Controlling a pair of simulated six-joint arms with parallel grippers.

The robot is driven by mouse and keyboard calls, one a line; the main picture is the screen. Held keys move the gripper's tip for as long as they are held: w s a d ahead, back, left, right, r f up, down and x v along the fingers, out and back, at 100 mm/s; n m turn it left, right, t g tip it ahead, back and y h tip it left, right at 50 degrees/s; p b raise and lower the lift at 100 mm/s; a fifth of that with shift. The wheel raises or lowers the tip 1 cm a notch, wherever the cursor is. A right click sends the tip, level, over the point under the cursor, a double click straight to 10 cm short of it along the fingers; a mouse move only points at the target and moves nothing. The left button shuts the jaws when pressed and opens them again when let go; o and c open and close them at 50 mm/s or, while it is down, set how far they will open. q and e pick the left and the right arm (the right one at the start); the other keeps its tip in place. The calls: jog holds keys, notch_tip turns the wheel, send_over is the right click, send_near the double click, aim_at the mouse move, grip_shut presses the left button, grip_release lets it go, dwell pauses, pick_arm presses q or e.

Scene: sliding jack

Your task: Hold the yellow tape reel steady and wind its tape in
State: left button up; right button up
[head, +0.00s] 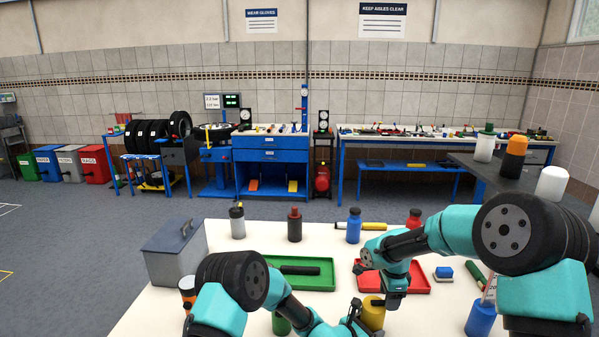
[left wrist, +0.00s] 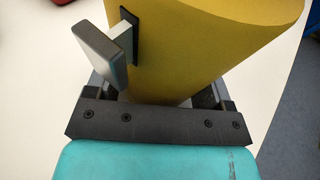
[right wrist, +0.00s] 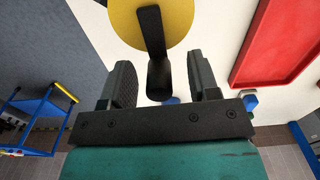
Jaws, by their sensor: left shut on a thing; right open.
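The yellow tape reel (head: 373,313) stands near the front of the white table. My left gripper (head: 357,319) is shut on its body; in the left wrist view the reel (left wrist: 215,50) fills the space between the fingers. A grey metal tab (left wrist: 101,50) sticks out of a dark slot in its side, apparently the tape end. In the right wrist view the reel's round yellow face (right wrist: 123,22) carries a black crank with a handle (right wrist: 158,78). My right gripper (head: 395,300) is open, with the handle between its fingers and visible gaps on both sides.
A red tray (head: 420,288) lies just behind the reel, and a green tray (head: 325,284) with a dark cylinder stands left of it. A grey box (head: 172,265) is at the left. Several bottles line the back edge. A blue-and-white block (head: 444,273) lies at the right.

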jog(key=shift+r, duration=3.5)
pick_arm(q)
jog(key=o, duration=0.8)
jog(key=shift+a, duration=0.1)
jog(key=v, duration=1.2)
jog(key=shift+r, duration=0.1)
